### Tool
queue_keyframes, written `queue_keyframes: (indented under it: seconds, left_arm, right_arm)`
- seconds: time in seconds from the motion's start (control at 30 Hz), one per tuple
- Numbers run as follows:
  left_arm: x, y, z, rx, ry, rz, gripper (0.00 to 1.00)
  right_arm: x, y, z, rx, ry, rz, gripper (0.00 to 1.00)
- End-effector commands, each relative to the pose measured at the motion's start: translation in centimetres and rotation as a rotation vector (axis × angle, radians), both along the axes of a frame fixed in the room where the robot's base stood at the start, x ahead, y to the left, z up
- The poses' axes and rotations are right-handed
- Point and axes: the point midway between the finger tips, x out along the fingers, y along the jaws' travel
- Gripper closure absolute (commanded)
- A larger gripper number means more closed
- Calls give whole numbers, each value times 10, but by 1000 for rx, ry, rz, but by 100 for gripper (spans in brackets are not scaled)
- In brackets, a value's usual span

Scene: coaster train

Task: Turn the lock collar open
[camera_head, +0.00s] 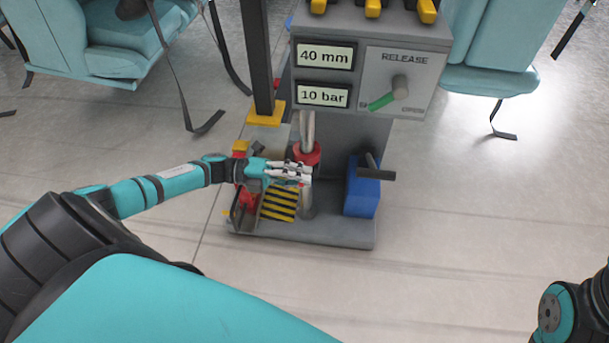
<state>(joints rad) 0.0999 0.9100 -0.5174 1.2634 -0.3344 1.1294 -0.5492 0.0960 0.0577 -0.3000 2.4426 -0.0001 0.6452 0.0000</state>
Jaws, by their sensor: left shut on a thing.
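The lock collar (306,150) is a red ring around a grey vertical pipe (308,125) at the middle of the machine stand. My left gripper (304,174) reaches in from the left, and its fingers are closed at the collar's lower front side. The fingers hide part of the collar and pipe, so the exact grip and how far the collar is turned cannot be made out. My right gripper is out of view; only a part of my right arm shows at the lower right edge.
A panel above has a RELEASE lever (385,100) with a green handle and displays reading 40 mm (325,57) and 10 bar (323,96). A blue box (361,190) with a dark handle stands right of the pipe. A dark post (257,60) rises on the left. Floor (470,220) is clear at right.

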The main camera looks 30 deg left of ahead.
Motion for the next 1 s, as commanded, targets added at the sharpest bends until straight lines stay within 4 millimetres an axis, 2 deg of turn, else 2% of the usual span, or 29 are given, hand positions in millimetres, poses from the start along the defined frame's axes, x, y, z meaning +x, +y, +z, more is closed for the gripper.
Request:
queue_keyframes:
  seconds: [0.5, 0.53, 0.7, 1.0]
  left_arm:
    - [-1, 3, -1, 3, 3, -17, 100]
    - [-1, 3, -1, 4, 2, -17, 82]
    - [-1, 2, 0, 2, 1, -17, 60]
    - [-1, 3, 0, 1, 0, -17, 58]
  right_arm:
    - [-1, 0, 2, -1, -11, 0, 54]
    - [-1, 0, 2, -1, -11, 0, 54]
    - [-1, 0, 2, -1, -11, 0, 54]
    - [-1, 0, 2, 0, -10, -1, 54]
